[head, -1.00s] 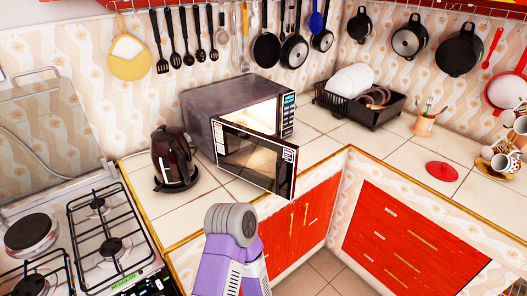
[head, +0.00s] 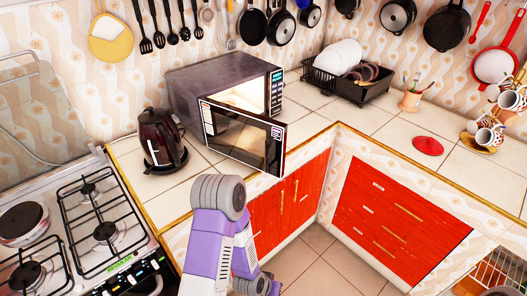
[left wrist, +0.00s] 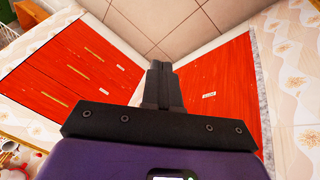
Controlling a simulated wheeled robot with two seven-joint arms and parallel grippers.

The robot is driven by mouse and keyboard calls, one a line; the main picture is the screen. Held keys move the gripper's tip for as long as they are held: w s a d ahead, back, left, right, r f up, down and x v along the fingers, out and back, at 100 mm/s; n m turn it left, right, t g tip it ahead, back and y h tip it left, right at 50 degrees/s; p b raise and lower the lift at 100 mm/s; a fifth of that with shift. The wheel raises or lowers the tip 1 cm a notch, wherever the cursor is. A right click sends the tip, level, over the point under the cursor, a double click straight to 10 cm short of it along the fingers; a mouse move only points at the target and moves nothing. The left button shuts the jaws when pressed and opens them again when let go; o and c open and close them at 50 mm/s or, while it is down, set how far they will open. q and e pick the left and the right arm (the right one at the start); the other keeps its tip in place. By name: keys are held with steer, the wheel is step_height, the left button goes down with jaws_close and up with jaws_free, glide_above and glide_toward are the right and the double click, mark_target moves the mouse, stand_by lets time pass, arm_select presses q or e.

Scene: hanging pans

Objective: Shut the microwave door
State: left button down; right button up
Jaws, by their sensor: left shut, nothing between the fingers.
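The grey microwave (head: 205,88) stands on the tiled counter, its lit inside showing. Its door (head: 243,138), with a dark frame and glass window, hangs open and stands out in front of the body. My left arm rises from the bottom of the head view, its purple and grey links just below the door and apart from it in the picture. My left gripper (left wrist: 160,68) shows in the left wrist view, its dark fingers together and empty. Red cabinet fronts and floor tiles lie beyond it, with no microwave in that view. My right gripper is not in view.
A dark kettle (head: 162,140) stands left of the door, close to it. The gas stove (head: 75,230) is at the lower left. A black dish rack (head: 350,82) stands right of the microwave. The counter right of the door is mostly clear, with a red disc (head: 428,146) further right.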

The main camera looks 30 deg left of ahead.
arm_select(q)
steer(key=w+a+r+m+t+y+p, duration=0.1)
steer(key=w+a+r+t+y, duration=0.1)
steer(key=w+a+r+t, duration=0.65)
steer(key=m+t+p, duration=0.2)
steer(key=t, duration=0.3)
glide_toward(280, 155)
steer(key=shift+h, duration=0.3)
steer(key=w, duration=0.7)
steer(key=shift+d+f, duration=0.15)
steer(key=shift+f, duration=0.05)
